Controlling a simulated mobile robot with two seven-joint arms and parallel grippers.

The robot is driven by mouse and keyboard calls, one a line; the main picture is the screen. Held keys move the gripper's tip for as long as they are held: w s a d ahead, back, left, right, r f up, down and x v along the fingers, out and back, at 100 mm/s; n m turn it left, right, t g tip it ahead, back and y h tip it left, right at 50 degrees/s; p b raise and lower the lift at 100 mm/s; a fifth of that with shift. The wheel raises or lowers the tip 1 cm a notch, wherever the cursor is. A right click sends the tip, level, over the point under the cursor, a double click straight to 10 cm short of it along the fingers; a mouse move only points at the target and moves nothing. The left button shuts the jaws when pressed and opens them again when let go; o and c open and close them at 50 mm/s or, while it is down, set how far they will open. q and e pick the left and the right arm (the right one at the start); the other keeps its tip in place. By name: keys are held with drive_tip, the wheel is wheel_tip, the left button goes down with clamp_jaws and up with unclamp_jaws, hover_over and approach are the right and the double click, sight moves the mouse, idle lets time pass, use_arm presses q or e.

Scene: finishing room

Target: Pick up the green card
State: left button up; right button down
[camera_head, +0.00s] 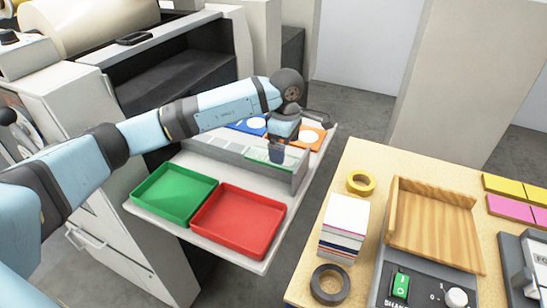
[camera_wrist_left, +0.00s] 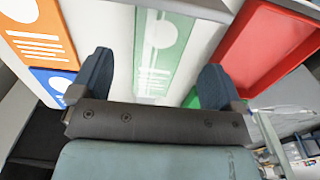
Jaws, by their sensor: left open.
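The green card (camera_wrist_left: 163,50), with a white circle and white text lines, lies on a pale surface in the left wrist view. In the head view, it shows partly behind a low clear wall (camera_head: 268,156). My left gripper (camera_head: 278,150) is over the card, its arm coming in from the left. In the left wrist view, my left gripper (camera_wrist_left: 155,75) is open, with one finger on either side of the card and visible gaps between. Whether the fingers touch the surface is unclear. My right gripper is not in view.
An orange card (camera_head: 309,137) and a blue card (camera_head: 250,126) lie close by. A green tray (camera_head: 174,193) and a red tray (camera_head: 238,220) stand in front of the low wall. A wooden table (camera_head: 352,160) with a white card stack (camera_head: 346,218) is at right.

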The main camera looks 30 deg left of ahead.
use_arm(q)
wheel_tip(320, 180, down, 4)
drive_tip(key=c, duration=1)
